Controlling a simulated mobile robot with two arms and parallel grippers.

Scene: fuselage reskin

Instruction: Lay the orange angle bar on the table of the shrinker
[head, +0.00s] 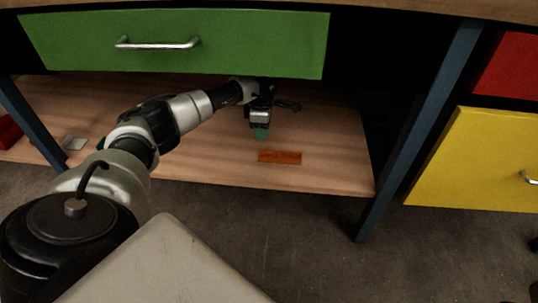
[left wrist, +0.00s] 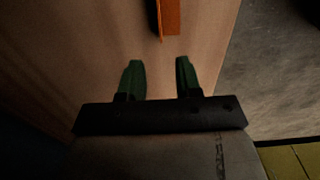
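The orange angle bar (head: 280,157) lies on the lower wooden shelf of a workbench, near its front edge. It also shows in the left wrist view (left wrist: 171,18), at the top and partly cut off by the frame. My left gripper (head: 260,134) is over the shelf, a little behind and to the left of the bar. In the left wrist view its two green fingers (left wrist: 160,62) are apart with nothing between them, and the bar is beyond their tips. My right gripper is not in view. The shrinker is not in view.
A green drawer (head: 230,45) hangs above the shelf (head: 335,170), over my left arm. Blue legs (head: 415,135) stand at both sides. A grey piece (head: 74,143) lies at the shelf's left. A yellow drawer (head: 475,160) is at right.

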